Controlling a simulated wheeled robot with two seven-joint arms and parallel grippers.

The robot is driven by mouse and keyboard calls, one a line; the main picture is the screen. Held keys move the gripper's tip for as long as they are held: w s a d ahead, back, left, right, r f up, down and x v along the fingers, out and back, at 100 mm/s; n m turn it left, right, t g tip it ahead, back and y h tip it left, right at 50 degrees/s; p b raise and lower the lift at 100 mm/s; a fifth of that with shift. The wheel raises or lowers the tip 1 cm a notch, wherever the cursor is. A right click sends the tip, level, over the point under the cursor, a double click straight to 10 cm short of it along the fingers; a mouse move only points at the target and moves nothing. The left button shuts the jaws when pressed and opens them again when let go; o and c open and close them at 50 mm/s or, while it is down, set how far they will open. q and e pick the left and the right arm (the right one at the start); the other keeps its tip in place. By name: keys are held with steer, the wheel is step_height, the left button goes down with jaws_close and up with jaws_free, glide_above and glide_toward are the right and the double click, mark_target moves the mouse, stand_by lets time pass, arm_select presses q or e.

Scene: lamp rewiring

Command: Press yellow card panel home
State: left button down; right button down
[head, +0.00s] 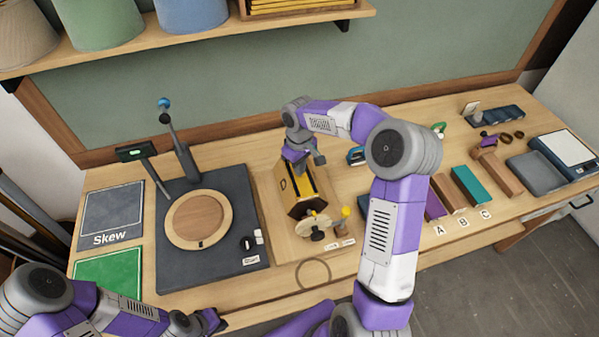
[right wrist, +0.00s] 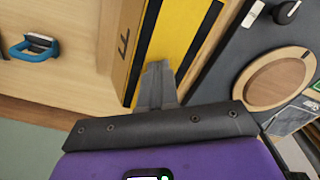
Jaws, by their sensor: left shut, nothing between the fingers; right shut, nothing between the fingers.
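The panel also shows in the right wrist view (right wrist: 172,35), running away from my fingers. My right gripper (head: 297,166) is over the far end of the fixture. In the right wrist view its shut fingertips (right wrist: 158,68) are at the yellow surface, empty; whether they touch it I cannot tell. My left gripper (head: 218,320) is shut and empty at the bench's front left edge, away from the fixture.
A dark board with a round wooden turntable (head: 199,219) and a blue-knobbed lever (head: 164,103) stands left of the fixture. A brass-coloured knob assembly (head: 318,224) is at its front. Blocks by labels A, B, C and a scale (head: 567,150) are right, behind my right arm.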

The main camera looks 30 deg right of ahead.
steer(key=shift+s+f, duration=0.15)
steer(key=shift+f, duration=0.05)
stand_by(0.3)
steer(key=shift+r+p, duration=0.75)
steer(key=shift+r, duration=0.15)
steer(key=shift+r+p, duration=1.95)
steer(key=shift+r, duration=0.8)
steer(key=shift+f, duration=0.1)
